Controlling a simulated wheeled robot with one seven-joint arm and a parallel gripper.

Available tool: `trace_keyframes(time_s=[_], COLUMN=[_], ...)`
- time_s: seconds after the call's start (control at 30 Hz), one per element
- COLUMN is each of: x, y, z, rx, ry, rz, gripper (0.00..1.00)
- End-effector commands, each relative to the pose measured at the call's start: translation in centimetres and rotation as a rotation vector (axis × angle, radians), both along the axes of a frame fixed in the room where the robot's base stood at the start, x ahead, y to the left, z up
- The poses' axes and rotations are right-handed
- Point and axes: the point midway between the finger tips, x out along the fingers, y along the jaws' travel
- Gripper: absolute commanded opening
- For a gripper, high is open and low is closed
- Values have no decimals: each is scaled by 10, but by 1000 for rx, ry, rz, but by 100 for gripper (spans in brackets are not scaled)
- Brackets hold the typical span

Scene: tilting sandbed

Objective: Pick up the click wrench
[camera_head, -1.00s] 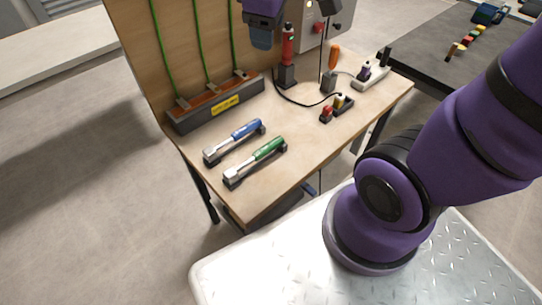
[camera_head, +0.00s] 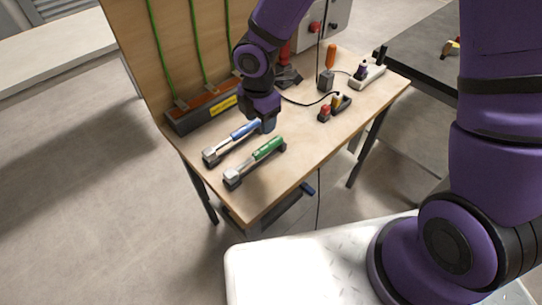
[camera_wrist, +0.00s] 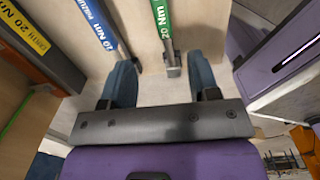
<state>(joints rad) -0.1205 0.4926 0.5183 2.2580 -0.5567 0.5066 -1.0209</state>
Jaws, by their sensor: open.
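A grey box with a yellow label (camera_head: 223,105) stands at the back board, behind the wrenches. A red tool (camera_head: 285,55), an orange-handled tool (camera_head: 330,55), a black cable and small blocks (camera_head: 335,108) occupy the right side. The bench's front edge is clear.

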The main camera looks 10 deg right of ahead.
Motion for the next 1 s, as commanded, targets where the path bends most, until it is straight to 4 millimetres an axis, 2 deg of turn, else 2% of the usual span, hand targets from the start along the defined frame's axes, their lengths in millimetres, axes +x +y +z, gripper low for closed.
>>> trace_keyframes(time_s=[0.2, 0.5, 0.77, 1.0], x=[-4, -4, -3, -1], y=[12, 11, 10, 10], z=[-19, -60, -77, -110], rx=[14, 14, 13, 13], ry=[22, 20, 20, 20], rz=[66, 65, 63, 63], gripper=[55, 55, 55, 55])
